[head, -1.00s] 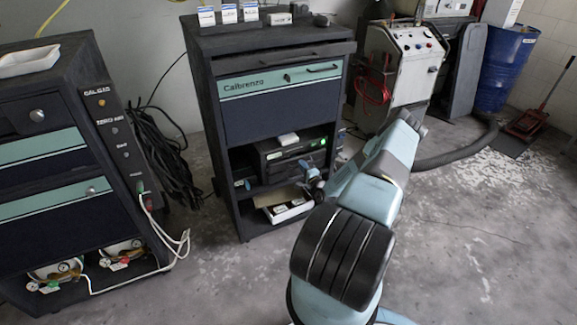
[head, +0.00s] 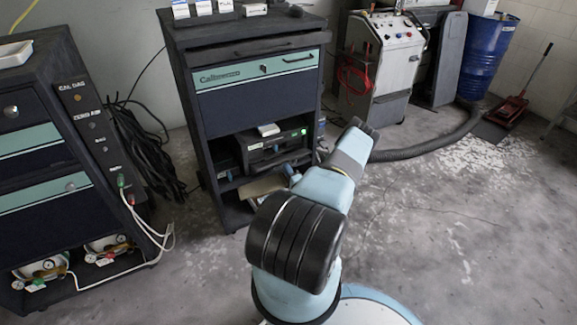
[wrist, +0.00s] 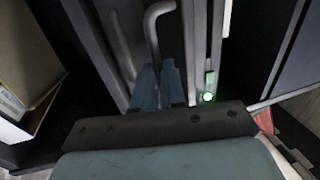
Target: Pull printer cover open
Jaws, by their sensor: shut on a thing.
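The printer (head: 272,150) is a dark box on the open shelf of the dark blue cabinet, with a green light on its front. In the wrist view a grey bar handle (wrist: 163,12) runs down between the two blue fingertips of my gripper (wrist: 158,86). My gripper is shut on this handle. The printer front with its lit green button (wrist: 208,97) is just right of the fingers. How far the cover stands open I cannot tell. In the head view my arm hides part of the gripper (head: 290,172) in front of the printer.
A small white item (head: 268,130) lies on the printer. An open cardboard box (head: 262,187) sits on the shelf below; it shows close at left in the wrist view (wrist: 25,70). A second cabinet (head: 45,170) stands left. The floor (head: 440,240) at right is clear.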

